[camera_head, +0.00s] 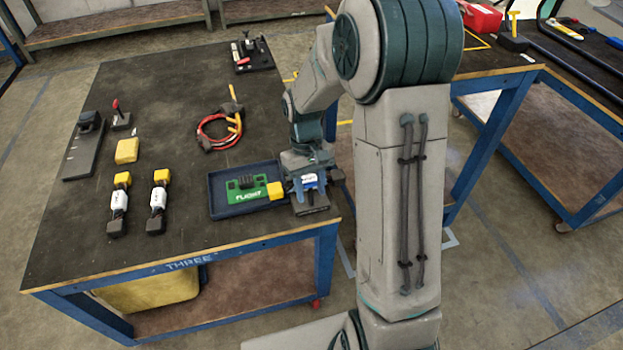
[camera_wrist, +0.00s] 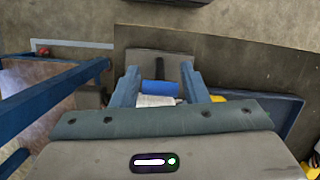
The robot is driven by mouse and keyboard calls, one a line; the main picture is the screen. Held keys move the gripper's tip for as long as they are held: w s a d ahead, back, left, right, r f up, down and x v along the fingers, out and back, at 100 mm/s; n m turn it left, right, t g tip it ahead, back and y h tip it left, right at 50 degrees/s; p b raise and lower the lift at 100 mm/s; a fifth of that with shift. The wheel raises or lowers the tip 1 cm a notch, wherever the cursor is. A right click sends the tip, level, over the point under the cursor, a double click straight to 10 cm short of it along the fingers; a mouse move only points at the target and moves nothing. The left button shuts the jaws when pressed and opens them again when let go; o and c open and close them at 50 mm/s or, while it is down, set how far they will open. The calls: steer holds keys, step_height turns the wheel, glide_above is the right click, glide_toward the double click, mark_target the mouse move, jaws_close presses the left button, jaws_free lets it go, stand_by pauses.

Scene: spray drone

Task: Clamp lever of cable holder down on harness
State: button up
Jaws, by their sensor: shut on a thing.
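The harness (camera_head: 218,130), a red cable loop with yellow and dark ends, lies on the middle of the dark tabletop. A toggle clamp with a red handle (camera_head: 252,60) stands on a black base at the table's back. A smaller block with an upright red-tipped lever (camera_head: 121,117) stands at the left. I cannot tell which is the cable holder; neither touches the harness. My gripper (camera_head: 309,198) is at the table's front right, far from both. In the wrist view my gripper (camera_wrist: 158,84) is shut on a small blue-and-white piece (camera_wrist: 158,99), partly hidden by its fingers.
A dark blue tray (camera_head: 228,209) with a green board (camera_head: 245,190) sits just left of my gripper. Two white, yellow and black cylinders (camera_head: 119,203) and a yellow block (camera_head: 127,150) lie at the left. The table's middle is mostly clear.

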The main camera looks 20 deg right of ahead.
steer(key=shift+w+f+g+p, duration=0.15)
steer(key=shift+w+g+p, duration=0.25)
steer(key=shift+g+p, duration=0.55)
steer(key=shift+w+f+g+p, duration=0.1)
steer(key=shift+w+g+p, duration=0.25)
steer(key=shift+g+p, duration=0.55)
steer(key=shift+p, duration=0.3)
steer(key=o, duration=0.9)
steer(key=shift+o, duration=0.2)
steer(key=p+v, duration=0.1)
steer(key=v, duration=1.2)
steer(key=shift+r, duration=0.45)
steer(key=shift+a, duration=0.1)
